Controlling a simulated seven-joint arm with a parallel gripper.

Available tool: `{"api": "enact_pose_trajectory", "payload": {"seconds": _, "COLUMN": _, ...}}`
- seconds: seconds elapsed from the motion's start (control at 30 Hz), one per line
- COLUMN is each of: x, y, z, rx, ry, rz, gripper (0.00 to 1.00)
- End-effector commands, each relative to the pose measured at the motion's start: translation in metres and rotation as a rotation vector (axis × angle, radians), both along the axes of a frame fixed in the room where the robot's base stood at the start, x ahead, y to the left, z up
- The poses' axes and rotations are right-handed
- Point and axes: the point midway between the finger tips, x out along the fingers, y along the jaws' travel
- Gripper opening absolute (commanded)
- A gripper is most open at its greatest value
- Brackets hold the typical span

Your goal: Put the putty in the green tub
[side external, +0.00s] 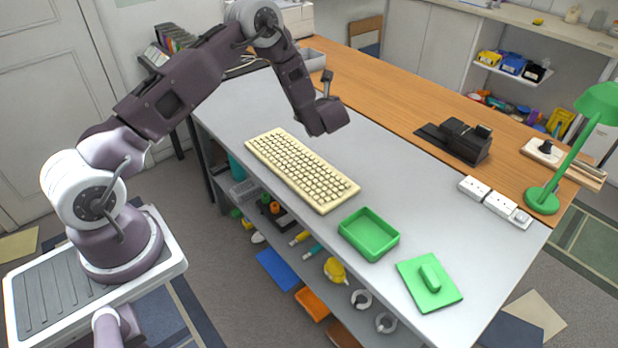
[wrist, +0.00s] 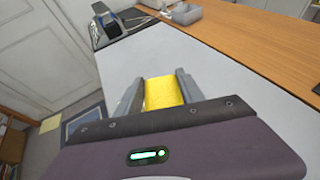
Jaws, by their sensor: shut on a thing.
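My gripper (wrist: 159,92) is shut on a yellow block-like piece, the putty (wrist: 162,93), seen between its two grey fingers in the wrist view. In the side view my gripper's body is above the far left part of the grey table, beyond the keyboard; its fingers and the putty are hidden there. The green tub (side external: 369,234) stands open and empty on the table, near the front edge right of the keyboard. My gripper is well away from it, to its upper left. A green lid (side external: 429,282) with a raised handle lies flat to the right of the tub.
A cream keyboard (side external: 300,168) lies between my gripper and the tub. A black tape dispenser (side external: 466,140), white socket strip (side external: 495,202) and green lamp (side external: 543,200) stand at the right. A grey tray (wrist: 186,14) is at the back. The table's middle is clear.

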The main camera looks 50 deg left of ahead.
Motion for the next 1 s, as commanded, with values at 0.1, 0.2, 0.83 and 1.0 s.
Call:
{"api": "enact_pose_trajectory", "payload": {"seconds": 0.1, "x": 0.011, "y": -0.024, "z": 0.045, "rx": -0.001, "ry": -0.005, "rz": -0.237, "gripper": 0.00}}
{"api": "enact_pose_trajectory", "payload": {"seconds": 0.2, "x": 0.010, "y": -0.060, "z": 0.086, "rx": 0.003, "ry": -0.005, "rz": -0.470, "gripper": 0.00}}
{"api": "enact_pose_trajectory", "payload": {"seconds": 0.83, "x": -0.033, "y": -0.186, "z": 0.164, "rx": -0.001, "ry": -0.001, "rz": -1.084, "gripper": 0.00}}
{"api": "enact_pose_trajectory", "payload": {"seconds": 1.0, "x": 0.031, "y": -0.146, "z": 0.130, "rx": -0.001, "ry": 0.002, "rz": -0.906, "gripper": 0.00}}
